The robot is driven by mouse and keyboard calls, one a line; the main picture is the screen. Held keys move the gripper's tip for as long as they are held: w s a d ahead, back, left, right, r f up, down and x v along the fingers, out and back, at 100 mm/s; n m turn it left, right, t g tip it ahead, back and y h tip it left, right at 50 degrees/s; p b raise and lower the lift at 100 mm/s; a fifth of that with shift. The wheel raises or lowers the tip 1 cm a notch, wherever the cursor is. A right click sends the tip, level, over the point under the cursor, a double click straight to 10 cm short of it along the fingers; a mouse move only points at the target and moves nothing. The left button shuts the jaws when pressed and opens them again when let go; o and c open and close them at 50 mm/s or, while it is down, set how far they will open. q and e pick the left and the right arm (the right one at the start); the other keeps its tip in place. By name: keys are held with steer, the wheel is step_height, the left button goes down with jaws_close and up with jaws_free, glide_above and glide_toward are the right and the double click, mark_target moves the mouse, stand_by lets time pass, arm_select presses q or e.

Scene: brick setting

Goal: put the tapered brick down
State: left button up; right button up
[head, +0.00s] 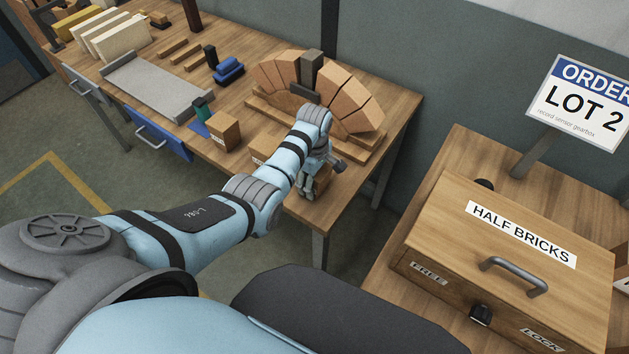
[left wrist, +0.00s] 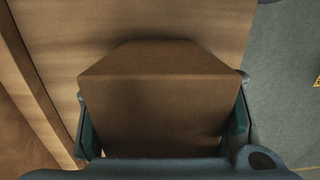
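The tapered brick (left wrist: 160,95) is a plain brown block that fills the middle of the left wrist view. My left gripper (left wrist: 163,135) has a teal-padded finger on each side of it and is shut on it. In the head view my left gripper (head: 318,178) points down near the front right corner of the workbench (head: 350,185). There the brick is mostly hidden by the fingers. I cannot tell whether its underside touches the bench. My right gripper is not in view.
An arch of tapered bricks (head: 275,75) with a dark block (head: 309,72) at its top stands behind the gripper. A brown box (head: 224,131) is to the left. A HALF BRICKS case (head: 440,225) lies on another table at right, past a gap.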

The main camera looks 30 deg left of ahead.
arm_select(q)
steer(key=o, duration=0.5)
steer(key=shift+w, duration=0.1)
step_height(320, 180, up, 12)
steer(key=p, duration=0.3)
steer(key=shift+r, duration=0.15)
